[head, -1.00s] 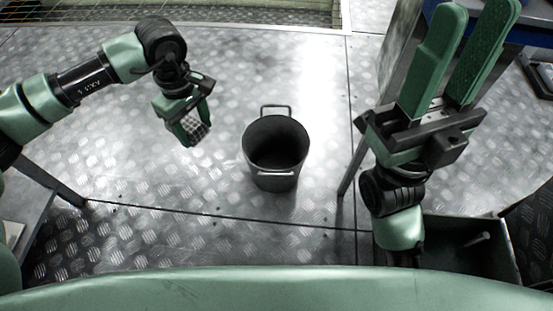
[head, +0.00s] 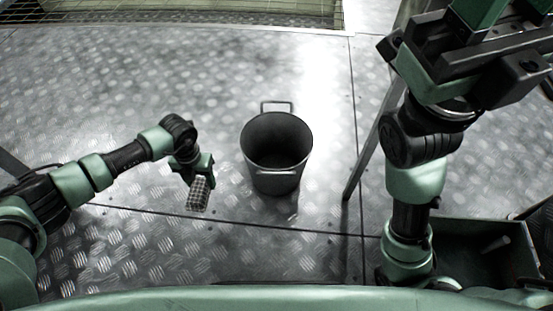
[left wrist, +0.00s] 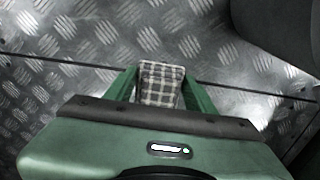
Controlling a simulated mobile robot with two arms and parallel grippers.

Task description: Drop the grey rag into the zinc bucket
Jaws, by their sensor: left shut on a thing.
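The zinc bucket (head: 277,185) stands upright on the metal floor in the middle of the head view, its dark opening facing up and a handle on each side. Its dark side fills the upper right corner of the left wrist view (left wrist: 285,30). My left gripper (head: 197,178) is shut on the grey checked rag (head: 198,194), to the left of the bucket and apart from it. In the left wrist view the rag (left wrist: 160,83) sits between the two green fingers. My right gripper is at the upper right of the head view, its fingertips cut off by the frame edge.
A dark open bin (head: 480,255) with a pale object in it is at the lower right. A thin metal leg (head: 362,160) stands right of the bucket. A mesh grating (head: 200,12) lies at the top. The treadplate floor around the bucket is clear.

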